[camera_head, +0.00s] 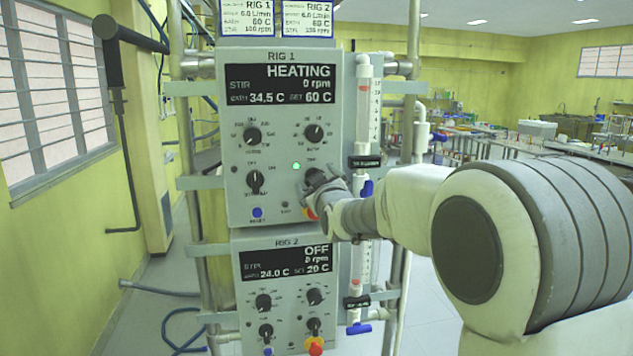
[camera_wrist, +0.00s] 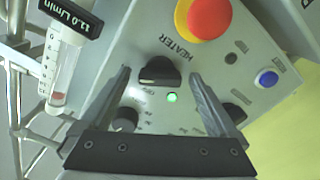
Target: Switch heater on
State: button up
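The Rig 1 panel (camera_head: 285,116) stands upright in the head view. Its display (camera_head: 293,84) reads HEATING, 0 rpm, bath 34.5 C and set 60 C. A green lamp (camera_head: 296,166) is lit beside the heater knob, and it also shows lit in the wrist view (camera_wrist: 172,97). The black heater knob (camera_wrist: 160,71) lies between my fingertips in the wrist view, with a gap on each side. My gripper (camera_wrist: 161,72) is open around it. In the head view, my gripper (camera_head: 316,181) hides most of that knob.
A red and yellow emergency button (camera_wrist: 208,14) is close beyond the heater knob. A blue button (camera_wrist: 267,78) is on the same panel. The Rig 2 panel (camera_head: 284,290) below reads OFF. A flow tube (camera_head: 364,105) stands right of Rig 1.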

jog(key=b+v, duration=0.3)
jog(key=v, duration=1.4)
jog(key=shift+s, duration=0.25)
jog(key=shift+d+r, duration=0.1)
jog(key=s+d+f+m+g+h, duration=0.1)
jog(key=s+d+f+m+g, duration=0.2)
jog(key=s, duration=0.6)
jog(key=s+d+f+m+g+h, duration=0.2)
jog(key=s+d+f+m+g, duration=0.1)
jog(key=s+d+f+g, duration=0.2)
jog(key=s+d+f+m+g+h, duration=0.2)
jog(key=s+d+f, duration=0.4)
jog(key=s, duration=0.7)
notch_tip(320, 180, down, 3)
jog(key=shift+d+r+m+g, duration=0.1)
jog(key=shift+d+m+g, duration=0.35)
jog(key=shift+g, duration=0.45)
